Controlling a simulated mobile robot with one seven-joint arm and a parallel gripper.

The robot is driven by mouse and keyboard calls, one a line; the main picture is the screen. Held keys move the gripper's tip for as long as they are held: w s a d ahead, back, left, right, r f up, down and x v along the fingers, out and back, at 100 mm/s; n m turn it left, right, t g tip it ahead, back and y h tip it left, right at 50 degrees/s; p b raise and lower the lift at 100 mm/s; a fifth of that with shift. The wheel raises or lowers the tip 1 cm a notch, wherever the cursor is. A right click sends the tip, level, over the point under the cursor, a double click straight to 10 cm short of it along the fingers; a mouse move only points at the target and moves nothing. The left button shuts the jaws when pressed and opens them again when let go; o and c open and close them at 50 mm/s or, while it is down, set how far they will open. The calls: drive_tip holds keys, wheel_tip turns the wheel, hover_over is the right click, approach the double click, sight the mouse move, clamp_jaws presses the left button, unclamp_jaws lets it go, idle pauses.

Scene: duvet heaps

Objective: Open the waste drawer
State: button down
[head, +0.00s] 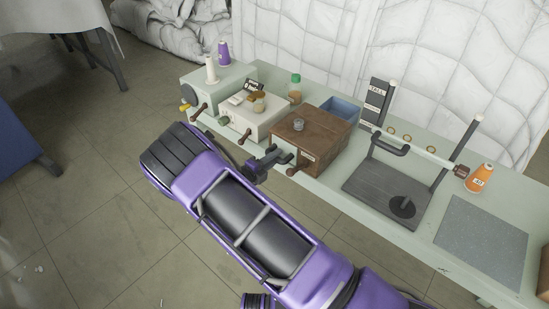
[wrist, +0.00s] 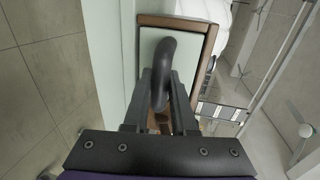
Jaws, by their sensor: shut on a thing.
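A brown wooden box (head: 312,136) with a small grey knob-like piece on top stands on the pale green bench. A dark handle (head: 299,163) shows at its front. My gripper (head: 281,156) is at this front, low beside the box. In the wrist view my gripper (wrist: 160,98) is shut on a dark curved handle (wrist: 167,50). The handle stands out from a pale front panel (wrist: 149,43) with a brown wooden rim. I cannot read any label that marks it as the waste drawer. How far the drawer stands out is unclear.
A white drawer unit (head: 262,119) and a green one (head: 207,88), both with handles, stand left of the box. A blue bin (head: 341,109) is behind it. Open floor lies in front.

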drive_tip(key=shift+s, duration=0.1)
drive_tip(key=f+v, duration=0.1)
drive_tip(key=v, duration=0.8)
drive_tip(key=shift+s+a+f+p, duration=0.2)
drive_tip(key=shift+a+f+p, duration=0.05)
drive_tip(key=shift+f+p, duration=0.15)
drive_tip(key=c, duration=0.7)
unclamp_jaws()
drive_tip(key=shift+c, duration=0.2)
drive_tip(key=shift+d, duration=0.1)
drive_tip(key=v, duration=1.7)
drive_tip(key=shift+s, duration=0.2)
drive_tip(key=shift+r, duration=0.2)
